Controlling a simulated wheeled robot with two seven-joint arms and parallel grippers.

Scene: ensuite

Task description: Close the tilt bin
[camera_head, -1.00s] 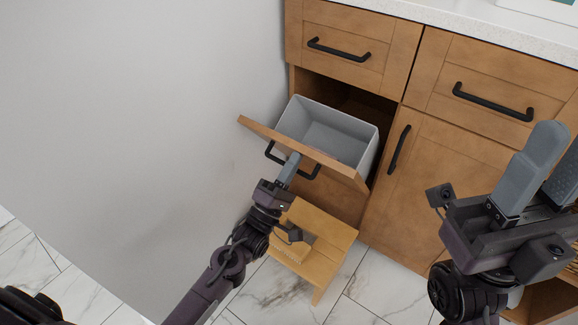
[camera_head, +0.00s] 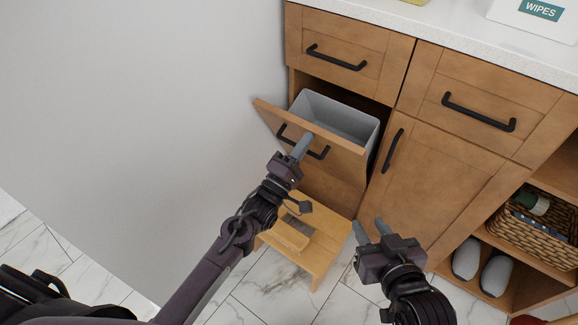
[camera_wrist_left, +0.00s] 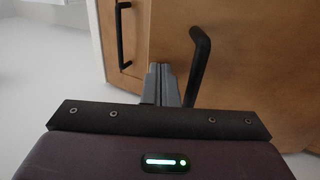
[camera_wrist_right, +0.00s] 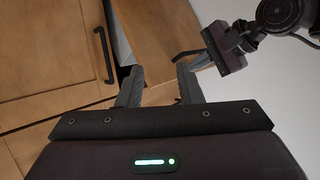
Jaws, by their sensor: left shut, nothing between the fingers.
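The tilt bin is a wooden front panel (camera_head: 338,154) with a black bar handle and a grey inner bin (camera_head: 340,118). It leans part-way out of the cabinet at its top. My left gripper (camera_head: 303,146) is shut and empty, its fingertips at the panel's outer face beside the handle. In the left wrist view the shut fingers (camera_wrist_left: 163,70) lie in front of the wood, left of the bin's black handle (camera_wrist_left: 199,60). My right gripper (camera_head: 370,228) is open and empty, low in front of the cabinet door. Its parted fingers show in the right wrist view (camera_wrist_right: 160,84).
A wooden step stool (camera_head: 325,243) stands below the bin. Drawers with black handles (camera_head: 335,57) are above, and a cabinet door (camera_head: 425,185) is to the right. A wicker basket (camera_head: 540,228) and grey slippers (camera_head: 482,265) sit on shelves. A grey wall is left.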

